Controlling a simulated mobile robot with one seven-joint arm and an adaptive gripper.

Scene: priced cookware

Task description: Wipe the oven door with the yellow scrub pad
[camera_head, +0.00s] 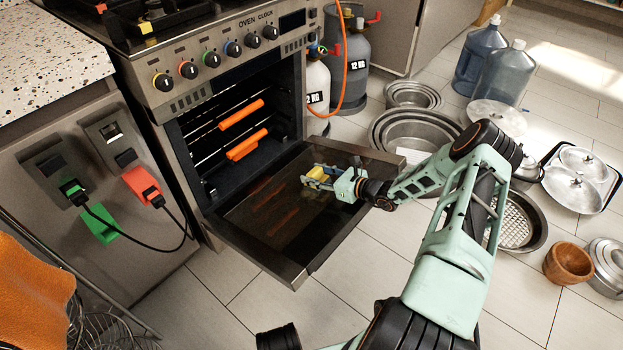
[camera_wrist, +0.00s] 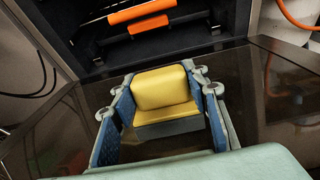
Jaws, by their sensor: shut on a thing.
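The oven door (camera_head: 270,222) hangs open and lies flat in front of the oven, its dark glass facing up. Reddish streaks show on the glass, which may be marks or reflections. My gripper (camera_head: 319,176) is over the right part of the door, low above or at the glass. It is shut on the yellow scrub pad (camera_wrist: 165,90), which sits between the two blue-lined fingers in the wrist view. The pad also shows in the head view (camera_head: 317,173). Whether its underside touches the glass is hidden.
The oven (camera_head: 225,75) holds racks with orange-handled parts (camera_head: 248,144). The tiled floor in front of the door is clear.

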